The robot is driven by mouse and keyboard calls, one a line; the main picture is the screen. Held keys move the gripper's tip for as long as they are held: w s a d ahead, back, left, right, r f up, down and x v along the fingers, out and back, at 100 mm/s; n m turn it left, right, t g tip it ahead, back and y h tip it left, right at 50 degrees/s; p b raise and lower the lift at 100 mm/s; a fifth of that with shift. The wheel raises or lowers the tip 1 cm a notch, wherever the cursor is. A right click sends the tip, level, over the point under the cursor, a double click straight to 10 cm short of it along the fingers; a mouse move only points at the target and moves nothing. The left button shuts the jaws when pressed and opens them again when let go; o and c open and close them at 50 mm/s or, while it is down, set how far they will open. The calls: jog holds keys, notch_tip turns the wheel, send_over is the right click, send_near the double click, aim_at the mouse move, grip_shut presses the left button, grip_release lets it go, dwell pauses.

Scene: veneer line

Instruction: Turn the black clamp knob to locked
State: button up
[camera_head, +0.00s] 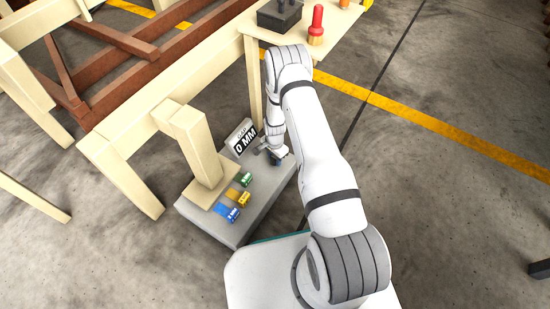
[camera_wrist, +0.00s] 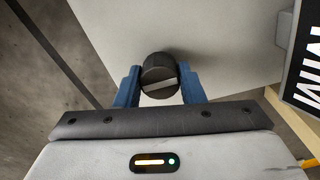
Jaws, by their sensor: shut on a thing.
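The black clamp knob (camera_wrist: 158,76) stands on the grey panel in the wrist view. It is round, with a pale bar across its face, slightly tilted in the picture. My gripper (camera_wrist: 160,88) has its two blue fingers on either side of the knob, closed on it. In the head view my gripper (camera_head: 277,158) reaches down to the grey plinth (camera_head: 222,232), near its right edge. The knob itself is hidden there by my arm and gripper. No lock marking is readable in either view.
Small blue, yellow and green blocks (camera_head: 239,197) sit on the plinth to the left, beside a cream post (camera_head: 199,150). Open floor lies to the right.

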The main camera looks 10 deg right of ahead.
jog(key=shift+w, duration=0.1)
dwell(0.3)
jog(key=o, duration=1)
notch_tip(320, 180, up, 8)
jog(key=p, duration=0.3)
jog(key=shift+f, duration=0.1)
